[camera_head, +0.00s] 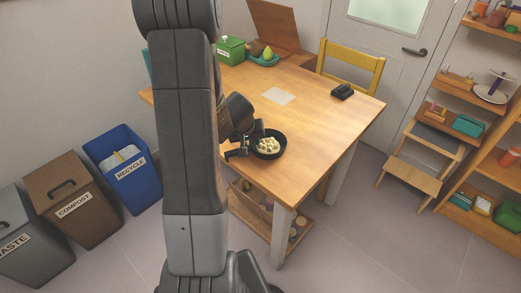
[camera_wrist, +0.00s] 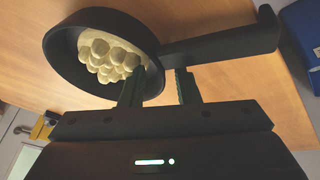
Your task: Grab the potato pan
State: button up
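The black pan (camera_head: 281,150) sits near the front edge of the wooden table, with pale potato pieces (camera_head: 267,146) in it. In the wrist view the pan (camera_wrist: 62,62) is at upper left, the potatoes (camera_wrist: 108,55) are heaped inside, and its dark handle (camera_wrist: 225,43) runs right to an upturned end. The left fingertip overlaps the pan's rim and the right one lies just below the handle in the picture. I cannot tell whether either touches.
The wooden table (camera_head: 312,145) holds a paper sheet (camera_head: 278,96), a small black object (camera_head: 342,92), a green box (camera_head: 231,50) and a teal tray of fruit (camera_head: 264,60). A yellow chair (camera_head: 350,65) stands behind. Bins, including a blue one (camera_head: 125,175), stand left.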

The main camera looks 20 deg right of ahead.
grip_shut()
jog(key=shift+r, duration=0.1)
